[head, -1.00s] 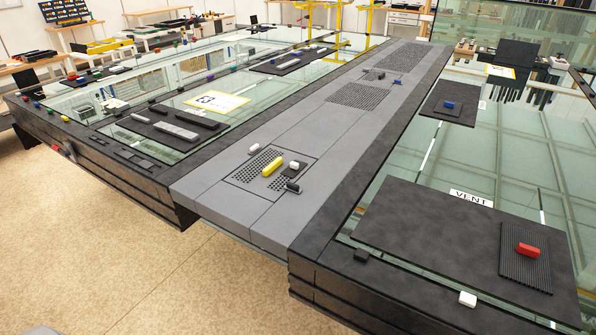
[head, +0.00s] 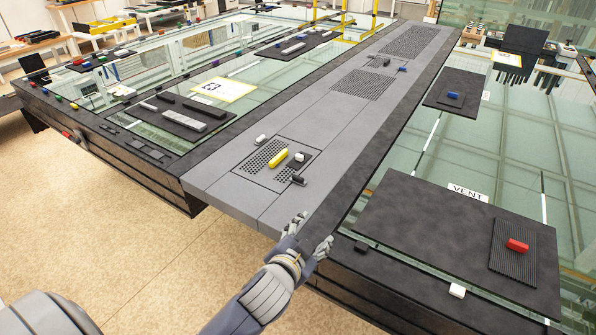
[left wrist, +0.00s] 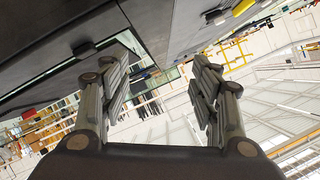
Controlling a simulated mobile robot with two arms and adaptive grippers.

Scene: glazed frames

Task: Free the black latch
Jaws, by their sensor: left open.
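A small black latch (head: 298,179) sits on the grey deck, at the near right edge of a square perforated hatch (head: 252,175). A yellow bar handle (head: 279,158) and a white latch (head: 300,157) are on the hatch just beyond it. Another white latch (head: 262,139) is at the hatch's far left edge. My left gripper (head: 312,232) is open and empty, nearer than the black latch and apart from it. In the left wrist view its fingers (left wrist: 160,75) are spread; a black piece (left wrist: 215,16), probably the latch, shows beyond the right finger, near yellow (left wrist: 243,7).
A dark beam (head: 350,195) runs along the right of the grey deck. On the near dark frame stand a small black block (head: 361,247) and a white block (head: 457,290). A dark plate (head: 425,225) carries a ribbed pad with a red handle (head: 517,246). Glass panes lie either side.

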